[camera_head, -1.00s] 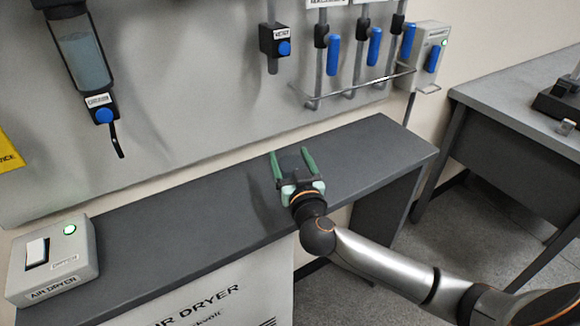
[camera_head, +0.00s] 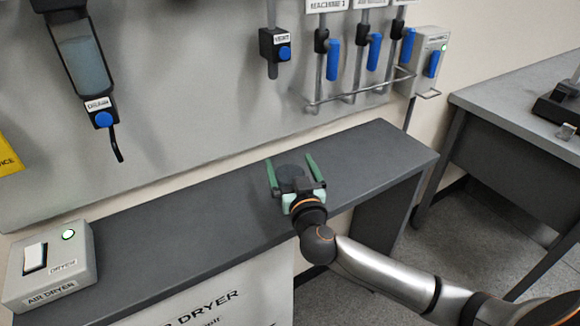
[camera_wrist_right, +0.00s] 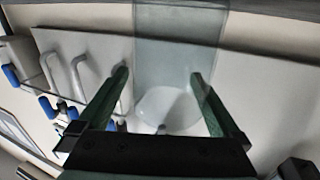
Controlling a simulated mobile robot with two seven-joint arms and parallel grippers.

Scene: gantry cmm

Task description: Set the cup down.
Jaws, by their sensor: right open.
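My right gripper (camera_head: 293,174) is over the dark grey shelf, its two green fingers spread apart and pointing toward the back panel. A clear, see-through cup (camera_wrist_right: 180,45) shows between and beyond the fingers in the right wrist view, with a pale rounded end toward the hand. In the head view only a dark round patch shows between the fingers, apparently the cup (camera_head: 290,174). Its contact with the shelf is hard to make out. My left gripper is not in view.
The shelf (camera_head: 375,160) is bare to the right of the hand. A switch box labelled air dryer (camera_head: 50,268) sits at its left end. Another table (camera_head: 500,110) stands at right.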

